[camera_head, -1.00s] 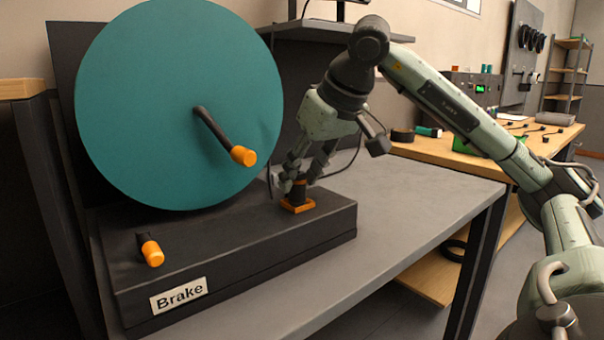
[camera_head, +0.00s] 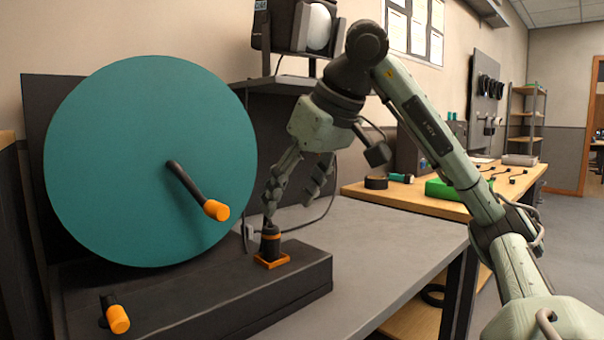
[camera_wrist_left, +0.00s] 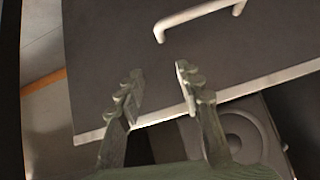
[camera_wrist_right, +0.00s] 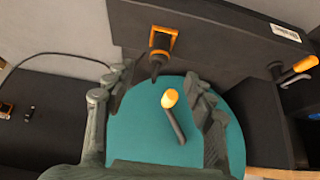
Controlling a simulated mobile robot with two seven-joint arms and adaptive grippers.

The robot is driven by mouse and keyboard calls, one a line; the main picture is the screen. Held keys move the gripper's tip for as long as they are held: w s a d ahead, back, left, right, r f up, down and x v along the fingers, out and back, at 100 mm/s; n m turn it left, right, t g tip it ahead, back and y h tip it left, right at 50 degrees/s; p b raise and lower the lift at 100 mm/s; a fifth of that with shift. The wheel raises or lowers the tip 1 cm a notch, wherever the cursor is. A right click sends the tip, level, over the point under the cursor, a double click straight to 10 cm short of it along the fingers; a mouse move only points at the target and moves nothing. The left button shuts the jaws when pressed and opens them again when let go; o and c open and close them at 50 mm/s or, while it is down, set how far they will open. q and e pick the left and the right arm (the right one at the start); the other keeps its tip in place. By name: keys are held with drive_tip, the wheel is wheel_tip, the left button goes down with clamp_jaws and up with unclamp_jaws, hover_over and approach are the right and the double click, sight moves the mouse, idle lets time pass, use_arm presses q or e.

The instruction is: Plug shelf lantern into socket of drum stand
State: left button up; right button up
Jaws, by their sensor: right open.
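The shelf lantern (camera_head: 312,25) stands on the dark wall shelf (camera_head: 275,86), partly cut off by the top edge. A black plug with an orange band (camera_head: 269,238) stands upright in the orange-rimmed socket (camera_head: 272,261) on the drum stand (camera_head: 215,300). A dark cable runs beside it. My right gripper (camera_head: 289,203) is open and empty just above the plug. The plug also shows in the right wrist view (camera_wrist_right: 156,65), between and beyond the spread fingers. My left gripper (camera_wrist_left: 159,73) is open and empty, facing a dark panel with a pale handle.
The teal drum (camera_head: 130,150) with its orange-tipped crank (camera_head: 215,210) stands left of the socket. An orange-tipped brake lever (camera_head: 117,318) is at the front. The grey table (camera_head: 390,235) is clear on the right. A wooden bench (camera_head: 410,195) holds tools and a green box.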

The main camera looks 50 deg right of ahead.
drive_tip(key=v, duration=0.4)
drive_tip(key=shift+r, duration=0.25)
drive_tip(key=shift+s, duration=0.1)
idle(0.6)
